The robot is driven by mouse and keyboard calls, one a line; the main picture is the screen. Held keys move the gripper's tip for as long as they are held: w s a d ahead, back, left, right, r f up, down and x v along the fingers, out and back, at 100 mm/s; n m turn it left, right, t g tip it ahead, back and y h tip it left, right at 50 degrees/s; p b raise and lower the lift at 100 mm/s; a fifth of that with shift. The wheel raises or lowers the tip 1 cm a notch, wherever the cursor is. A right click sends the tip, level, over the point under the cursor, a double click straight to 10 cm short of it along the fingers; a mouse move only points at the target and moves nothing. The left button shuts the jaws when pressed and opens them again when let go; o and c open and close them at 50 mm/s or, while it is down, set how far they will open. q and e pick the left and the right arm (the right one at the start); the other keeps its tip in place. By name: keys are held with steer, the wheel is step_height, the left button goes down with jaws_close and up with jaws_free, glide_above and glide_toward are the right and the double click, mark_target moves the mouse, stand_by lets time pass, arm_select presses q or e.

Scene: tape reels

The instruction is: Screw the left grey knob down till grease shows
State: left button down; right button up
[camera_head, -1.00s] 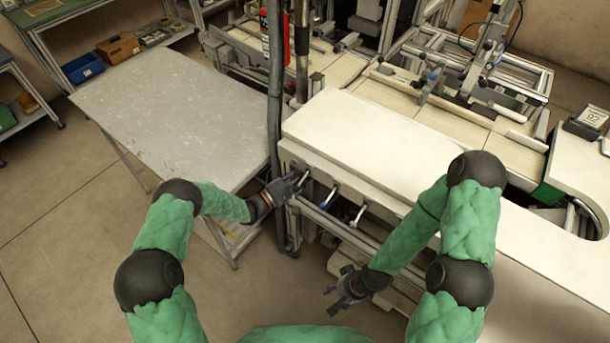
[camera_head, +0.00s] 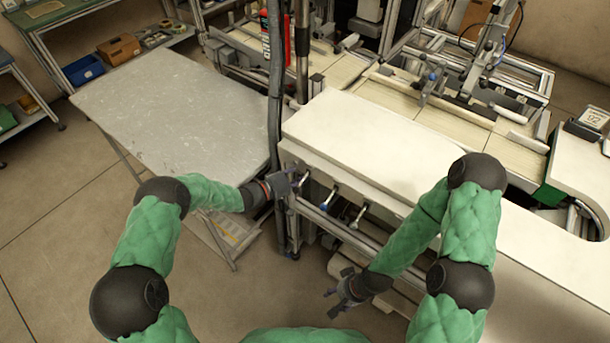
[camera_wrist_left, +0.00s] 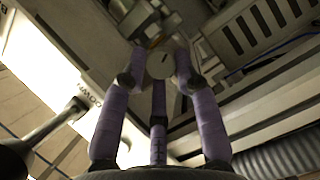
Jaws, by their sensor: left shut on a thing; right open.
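The grey knob (camera_wrist_left: 160,66) shows as a round grey disc with a dark slot in the left wrist view. It sits among my left gripper's purple fingers, which are shut on it; a third finger comes up from below. In the head view my left gripper (camera_head: 296,182) is at the front left corner of the white-topped machine (camera_head: 350,135), and it hides the knob there. I cannot see any grease. My right gripper (camera_head: 341,291) is open and empty, low in front of the machine.
Two lever handles (camera_head: 328,198) (camera_head: 359,214) stick out of the machine front, to the right of my left gripper. A dark vertical pole and hose (camera_head: 274,100) stands close behind it. A grey table (camera_head: 180,110) is at the left.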

arm_select(q)
steer(key=shift+s+d+f+m, duration=0.3)
steer(key=shift+s, duration=0.05)
steer(key=c, duration=1)
jaws_free()
steer(key=shift+w, duration=0.1)
steer(key=shift+w+a+r, duration=0.25)
steer(key=shift+w+r, duration=0.1)
steer(key=shift+r, duration=0.05)
